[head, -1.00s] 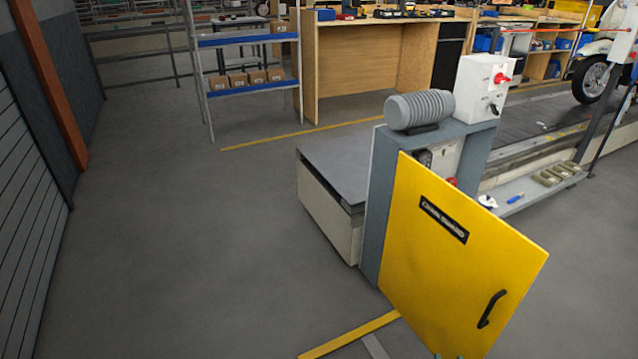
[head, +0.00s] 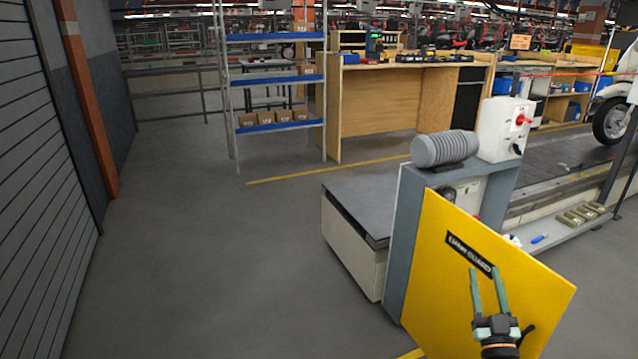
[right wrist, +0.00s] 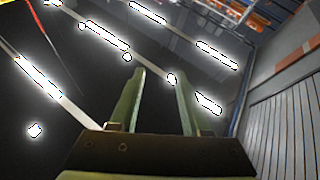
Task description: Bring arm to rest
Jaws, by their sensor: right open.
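My right gripper (head: 488,292) is in the lower right of the head view, pointing up, with two green fingers apart and nothing between them. In the picture it overlaps the yellow guard door (head: 440,270), covering part of its label and most of its black handle; I cannot tell how far apart they are. In the right wrist view the open fingers (right wrist: 160,95) point at the dark ceiling with bright lamps. My left gripper is not in view.
The yellow door stands swung out from the grey conveyor housing (head: 400,240). A ribbed motor (head: 445,149) and a white switch box (head: 503,130) sit on top. A shelf rack (head: 275,127) and wooden bench (head: 385,105) stand behind. The grey floor (head: 210,260) on the left is clear.

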